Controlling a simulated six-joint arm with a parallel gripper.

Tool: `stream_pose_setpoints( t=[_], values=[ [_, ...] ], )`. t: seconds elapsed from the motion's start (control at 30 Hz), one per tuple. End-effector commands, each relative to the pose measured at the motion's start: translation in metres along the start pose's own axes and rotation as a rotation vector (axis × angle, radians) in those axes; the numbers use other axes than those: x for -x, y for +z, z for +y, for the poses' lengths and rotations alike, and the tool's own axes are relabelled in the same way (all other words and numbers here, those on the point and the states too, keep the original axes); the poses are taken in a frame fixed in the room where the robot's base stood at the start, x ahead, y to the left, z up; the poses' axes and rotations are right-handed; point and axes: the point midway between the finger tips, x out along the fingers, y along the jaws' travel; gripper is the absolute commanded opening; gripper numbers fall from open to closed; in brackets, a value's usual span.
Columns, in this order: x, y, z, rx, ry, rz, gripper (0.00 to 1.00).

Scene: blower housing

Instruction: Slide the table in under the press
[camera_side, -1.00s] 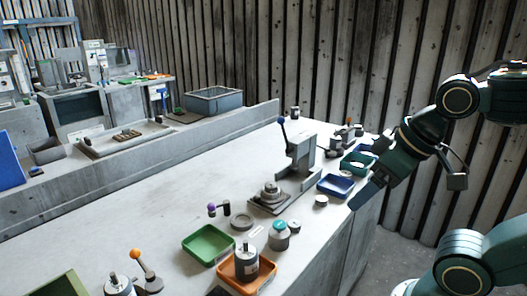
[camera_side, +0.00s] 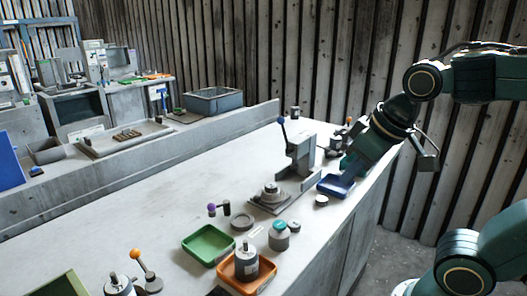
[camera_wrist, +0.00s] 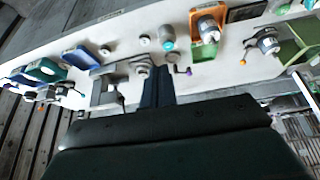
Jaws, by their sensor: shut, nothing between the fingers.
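The press (camera_side: 301,152), grey with a dark blue-knobbed lever, stands upright on the bench in the side view. Its sliding table (camera_side: 263,207) sits at the press's front left, clear of the column, with a round stepped grey part (camera_side: 270,192) on it. In the wrist view the press (camera_wrist: 108,90) is left of my fingers and the round part (camera_wrist: 142,69) is just beyond them.
The blue tray (camera_side: 334,190) and a small white-topped part (camera_side: 321,201) lie right of the press. A purple-knobbed lever (camera_side: 212,209), a green tray (camera_side: 208,244), an orange tray (camera_side: 236,275) and a teal-capped cylinder (camera_side: 279,238) stand nearer the camera.

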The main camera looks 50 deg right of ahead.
Motion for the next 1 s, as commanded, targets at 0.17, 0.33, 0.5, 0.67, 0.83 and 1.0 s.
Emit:
stream_pose_setpoints(
  t=[0.17,0.33,0.5,0.67,0.83,1.0],
  values=[
    [-0.014,-0.035,0.0,-0.028,0.042,-0.031,0.0],
    [-0.03,-0.067,-0.002,-0.055,0.089,-0.053,0.0],
    [-0.051,-0.097,-0.007,-0.076,0.141,-0.071,0.0],
    [-0.074,-0.122,-0.014,-0.092,0.194,-0.086,0.0],
    [-0.102,-0.144,-0.025,-0.105,0.254,-0.096,0.0],
    [-0.132,-0.163,-0.038,-0.113,0.316,-0.102,0.0]
  ],
)
